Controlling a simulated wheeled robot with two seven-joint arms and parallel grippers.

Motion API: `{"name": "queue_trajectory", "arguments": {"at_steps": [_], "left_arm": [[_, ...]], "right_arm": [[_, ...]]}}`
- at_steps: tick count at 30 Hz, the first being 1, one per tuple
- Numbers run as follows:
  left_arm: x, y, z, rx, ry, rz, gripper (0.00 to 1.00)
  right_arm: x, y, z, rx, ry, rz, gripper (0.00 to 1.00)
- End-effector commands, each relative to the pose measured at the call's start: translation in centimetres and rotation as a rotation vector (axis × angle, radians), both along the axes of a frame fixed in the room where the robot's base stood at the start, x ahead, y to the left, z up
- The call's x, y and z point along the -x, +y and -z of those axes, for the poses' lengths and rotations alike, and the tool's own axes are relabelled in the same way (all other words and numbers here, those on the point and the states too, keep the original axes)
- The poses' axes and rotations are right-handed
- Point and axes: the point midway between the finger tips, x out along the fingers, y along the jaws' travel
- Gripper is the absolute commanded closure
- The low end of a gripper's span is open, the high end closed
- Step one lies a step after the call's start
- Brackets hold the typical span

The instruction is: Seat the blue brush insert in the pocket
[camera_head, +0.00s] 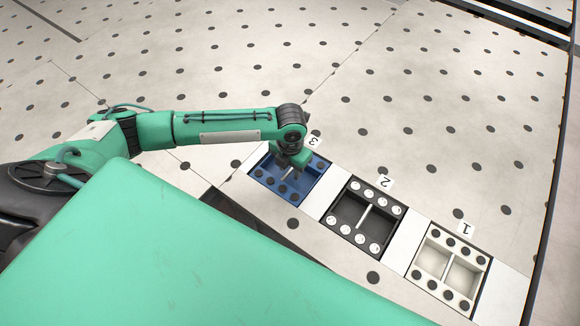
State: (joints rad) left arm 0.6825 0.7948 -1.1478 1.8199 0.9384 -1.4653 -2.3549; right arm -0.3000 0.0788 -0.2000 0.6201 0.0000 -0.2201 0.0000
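The blue brush insert (268,183) is a blue frame with dark round brushes along its sides and a pale bar across its middle. It lies at the place marked 3, in line with the other inserts. From this view I cannot tell whether it sits flush in a pocket. My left gripper (290,168) points down over its upper part, at the bar. The wrist hides the fingertips and part of the insert, so I cannot see whether they grip the bar. My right gripper is not in view.
A black insert (345,212) with white brushes lies at place 2, and a cream insert (434,280) with dark brushes at place 1. Pale strips separate them. The light, dotted table (400,130) is clear behind. A dark area (262,226) shows beside my green body.

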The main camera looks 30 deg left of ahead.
Motion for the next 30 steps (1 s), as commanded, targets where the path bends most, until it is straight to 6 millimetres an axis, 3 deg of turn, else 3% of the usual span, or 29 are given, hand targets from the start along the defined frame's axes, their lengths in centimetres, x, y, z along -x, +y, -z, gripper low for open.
{"name": "queue_trajectory", "arguments": {"at_steps": [11, 24, 30], "left_arm": [[-0.1, 0.0, -0.8, -0.001, -0.001, -0.001, 0.63], [-0.1, 0.0, -10.1, 0.001, -0.005, 0.0, 0.63], [-0.1, 0.0, -12.9, 0.0, -0.002, 0.0, 0.63]], "right_arm": [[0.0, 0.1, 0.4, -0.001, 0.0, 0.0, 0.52], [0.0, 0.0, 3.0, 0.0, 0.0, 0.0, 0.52], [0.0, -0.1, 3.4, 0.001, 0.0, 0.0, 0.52]]}}
